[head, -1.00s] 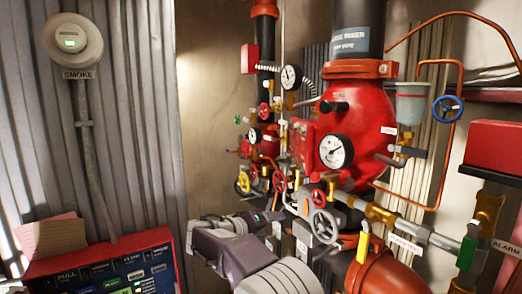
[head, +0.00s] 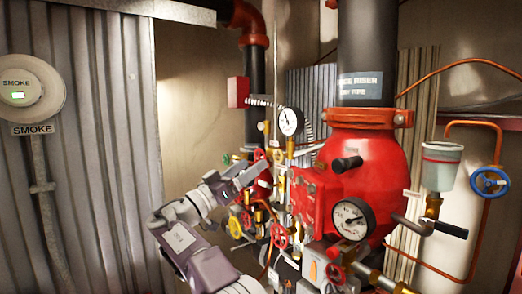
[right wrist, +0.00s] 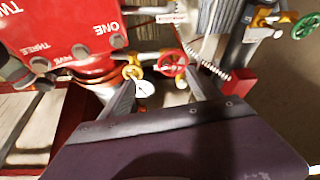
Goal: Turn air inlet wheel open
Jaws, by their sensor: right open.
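Several small valve wheels sit on the pipework left of the red riser valve body. I cannot read which one is the air inlet wheel. A red wheel (right wrist: 171,62) and a yellow wheel (right wrist: 133,72) lie just beyond my fingertips in the right wrist view. The head view shows a yellow wheel (head: 235,226), a red wheel (head: 279,236) and a blue wheel (head: 489,182) at far right. My right gripper (head: 252,172) is open in front of the pipework; its spread fingers also show in the right wrist view (right wrist: 160,80). No grip on a wheel shows. My left gripper is out of view.
The red valve body (head: 365,175) with a gauge (head: 352,218) stands right of my gripper. Another gauge (head: 289,121) is above it. A smoke detector (head: 28,95) hangs on the corrugated wall at left. Open space lies between that wall and the pipes.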

